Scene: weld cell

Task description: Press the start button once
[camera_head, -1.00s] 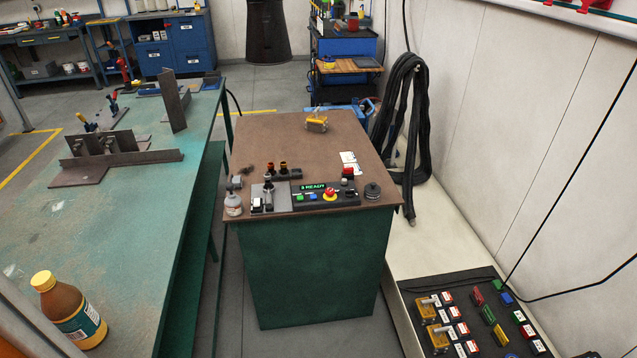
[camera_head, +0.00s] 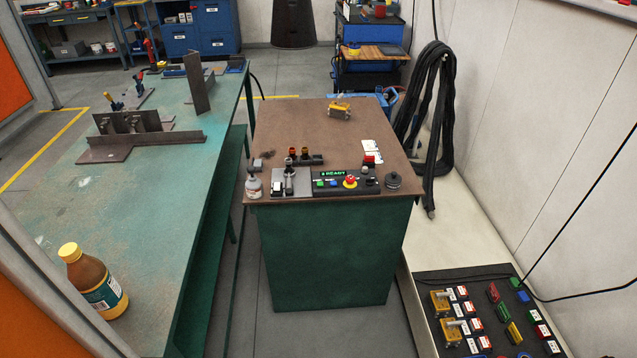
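A dark control panel (camera_head: 362,188) lies along the front edge of the brown-topped cabinet. Its small display (camera_head: 333,173) reads READY in green. Below the display sits a pair of small buttons (camera_head: 332,183), one green and one blue; their labels are too small to read, so I cannot tell which is marked start. A red mushroom button (camera_head: 350,180) on a yellow base is just right of them. My gripper is not in this view, and nothing covers the panel.
A long green bench (camera_head: 150,210) stands at left with a brown bottle (camera_head: 92,282). A dark parts board (camera_head: 428,282) lies at lower right.

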